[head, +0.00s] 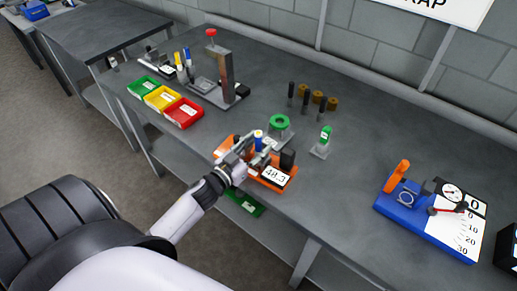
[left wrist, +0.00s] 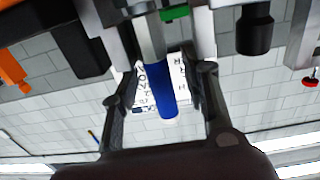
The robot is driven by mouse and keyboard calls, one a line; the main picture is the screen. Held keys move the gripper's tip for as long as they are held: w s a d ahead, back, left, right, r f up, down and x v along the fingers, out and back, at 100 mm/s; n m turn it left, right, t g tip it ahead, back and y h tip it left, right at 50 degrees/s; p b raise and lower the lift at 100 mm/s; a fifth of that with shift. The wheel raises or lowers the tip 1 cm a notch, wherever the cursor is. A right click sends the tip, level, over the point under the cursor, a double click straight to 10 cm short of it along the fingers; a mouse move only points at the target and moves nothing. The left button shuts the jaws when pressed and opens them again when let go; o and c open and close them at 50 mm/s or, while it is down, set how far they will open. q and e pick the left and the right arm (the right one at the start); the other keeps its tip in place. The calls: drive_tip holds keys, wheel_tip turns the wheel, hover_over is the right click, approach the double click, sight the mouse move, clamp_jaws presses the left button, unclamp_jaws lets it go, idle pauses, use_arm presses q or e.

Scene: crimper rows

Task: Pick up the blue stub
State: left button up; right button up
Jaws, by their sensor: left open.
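The blue stub (head: 258,139) stands at the orange device (head: 222,151) with a white display, near the front edge of the bench. In the left wrist view the blue stub (left wrist: 162,88) is a blue cylinder with a pale end. My left gripper (head: 260,151) is open at the stub. In the left wrist view its fingers (left wrist: 165,72) lie on either side of the stub, with gaps that look narrow; I cannot tell whether either touches. The gripper partly hides the device. My right gripper is not in view.
Close behind are a green ring (head: 279,121) on a stand and a green piece (head: 325,134) on a small base. Green, yellow and red bins (head: 184,113) and a press (head: 227,75) stand to the left. A blue gauge device (head: 415,222) stands right, with bare bench between.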

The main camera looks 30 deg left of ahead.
use_arm(q)
drive_tip(key=shift+w, duration=0.35)
drive_tip(key=shift+s, duration=0.1)
clamp_jaws()
idle(0.4)
